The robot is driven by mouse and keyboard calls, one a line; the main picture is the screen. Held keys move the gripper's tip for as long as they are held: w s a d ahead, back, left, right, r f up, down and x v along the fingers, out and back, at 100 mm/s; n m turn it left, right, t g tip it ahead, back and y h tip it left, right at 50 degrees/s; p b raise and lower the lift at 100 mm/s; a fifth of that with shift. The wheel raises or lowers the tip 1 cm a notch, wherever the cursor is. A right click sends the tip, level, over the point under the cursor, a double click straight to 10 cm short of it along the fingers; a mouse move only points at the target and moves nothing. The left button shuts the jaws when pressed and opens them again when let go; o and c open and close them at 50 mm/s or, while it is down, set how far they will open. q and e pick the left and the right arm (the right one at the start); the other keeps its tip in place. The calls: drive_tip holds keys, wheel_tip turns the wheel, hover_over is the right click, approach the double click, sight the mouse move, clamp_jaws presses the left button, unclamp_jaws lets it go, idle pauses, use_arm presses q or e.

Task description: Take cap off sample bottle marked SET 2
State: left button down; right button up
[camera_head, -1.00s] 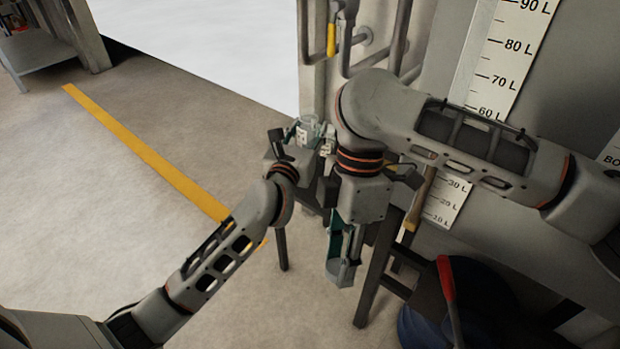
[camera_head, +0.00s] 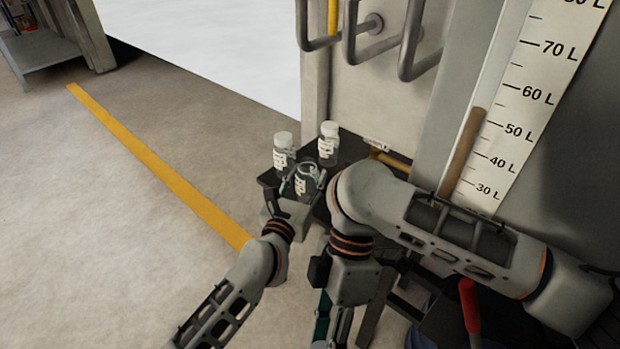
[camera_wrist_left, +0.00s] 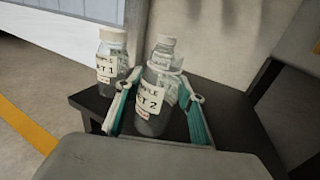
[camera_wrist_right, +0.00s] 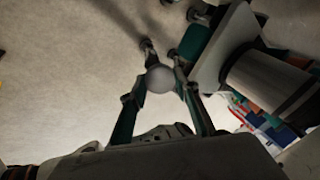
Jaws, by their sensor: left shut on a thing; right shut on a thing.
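The SET 2 bottle (camera_wrist_left: 150,97) is clear with a white label and stands upright between my left gripper's fingers (camera_wrist_left: 158,108) in the left wrist view. In the head view my left gripper (camera_head: 305,183) is shut around this bottle (camera_head: 304,187), whose top looks open, with no white cap on it. My right gripper (camera_wrist_right: 160,76) is shut on a round white cap (camera_wrist_right: 159,79) in the right wrist view, held above the floor. In the head view my right gripper is low at the bottom edge, and the cap is hidden there.
The capped SET 1 bottle (camera_head: 283,153) and another capped bottle (camera_head: 328,145) stand close to the held bottle on a dark stand (camera_head: 352,148). Pipes (camera_head: 375,40) and a scaled panel (camera_head: 530,90) are behind. A red handle (camera_head: 470,305) is at lower right. Open floor lies left.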

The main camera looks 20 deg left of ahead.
use_arm(q)
drive_tip(key=shift+r, duration=0.2)
use_arm(e)
drive_tip(key=shift+r, duration=0.2)
use_arm(q)
drive_tip(key=shift+f, duration=0.1)
use_arm(e)
drive_tip(key=shift+f, duration=0.15)
use_arm(q)
drive_tip(key=shift+f, duration=0.15)
use_arm(e)
drive_tip(key=shift+f, duration=0.1)
use_arm(q)
drive_tip(key=c, duration=1.3)
unclamp_jaws()
drive_tip(key=shift+r, duration=0.3)
use_arm(e)
drive_tip(key=shift+w+r, duration=0.1)
drive_tip(key=shift+r, duration=0.25)
use_arm(q)
drive_tip(key=s+p, duration=0.1)
drive_tip(key=s, duration=1.1)
drive_tip(key=shift+d, duration=0.25)
use_arm(e)
drive_tip(key=shift+w+r+t, duration=0.25)
drive_tip(key=shift+r+t, duration=0.05)
drive_tip(key=shift+r, duration=0.75)
